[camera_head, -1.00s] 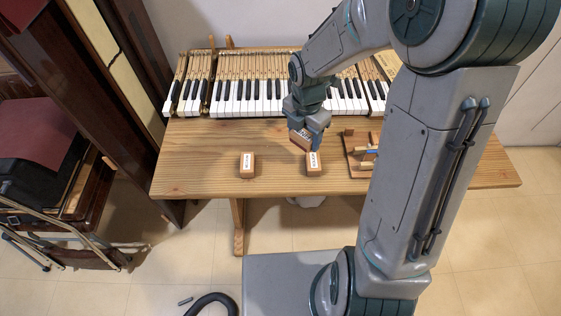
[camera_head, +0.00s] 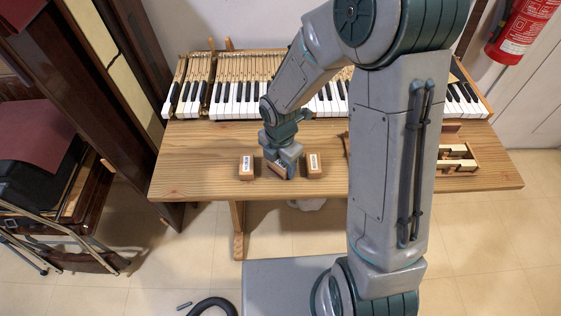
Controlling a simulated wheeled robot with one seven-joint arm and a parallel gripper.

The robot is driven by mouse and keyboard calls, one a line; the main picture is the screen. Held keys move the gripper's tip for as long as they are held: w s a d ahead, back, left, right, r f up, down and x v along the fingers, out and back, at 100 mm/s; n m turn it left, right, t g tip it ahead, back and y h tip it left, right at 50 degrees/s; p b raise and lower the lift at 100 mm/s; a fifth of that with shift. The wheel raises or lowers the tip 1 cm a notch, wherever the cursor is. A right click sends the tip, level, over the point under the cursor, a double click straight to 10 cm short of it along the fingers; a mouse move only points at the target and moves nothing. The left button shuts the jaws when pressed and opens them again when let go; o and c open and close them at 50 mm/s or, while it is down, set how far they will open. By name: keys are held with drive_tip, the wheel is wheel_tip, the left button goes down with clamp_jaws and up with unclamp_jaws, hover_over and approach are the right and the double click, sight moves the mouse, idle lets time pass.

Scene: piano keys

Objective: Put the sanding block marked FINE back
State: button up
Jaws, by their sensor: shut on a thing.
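Two wooden blocks with white labels sit on the bench, the left block (camera_head: 246,166) and the right block (camera_head: 314,165). Their label print is too small to read. My gripper (camera_head: 281,168) is between them, low over the bench top, shut on a third brown block (camera_head: 276,170). The gripper fingers hide most of this held block, and its label does not show. I cannot tell whether the held block touches the bench.
The wooden bench (camera_head: 205,175) is bare at its left. A piano keyboard (camera_head: 240,95) lies along its back edge. A wooden tray with pieces (camera_head: 455,158) is on the right, partly hidden by my arm. A red fire extinguisher (camera_head: 522,28) hangs at the upper right.

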sight(280, 162)
drive_tip(key=shift+f, duration=0.2)
drive_tip(key=o, duration=1)
drive_tip(key=shift+r, duration=0.1)
wheel_tip(280, 162, up, 12)
drive_tip(key=p, duration=0.2)
drive_tip(key=shift+s+d+r+m+t, duration=0.45)
drive_tip(key=shift+s+d+r+m, duration=1.4)
drive_tip(key=shift+m, duration=2.6)
drive_tip(key=shift+s+d+r+m+t, duration=0.4)
drive_tip(key=shift+s+d+r+m, duration=1.35)
drive_tip(key=shift+m, duration=2.75)
drive_tip(key=shift+s+d+r+m+t, duration=0.45)
drive_tip(key=shift+s+d+r+m, duration=0.75)
drive_tip(key=shift+s+d+m, duration=2.25)
drive_tip(key=shift+w+a+m, duration=0.95)
drive_tip(key=shift+a+m, duration=0.05)
drive_tip(key=shift+a, duration=0.15)
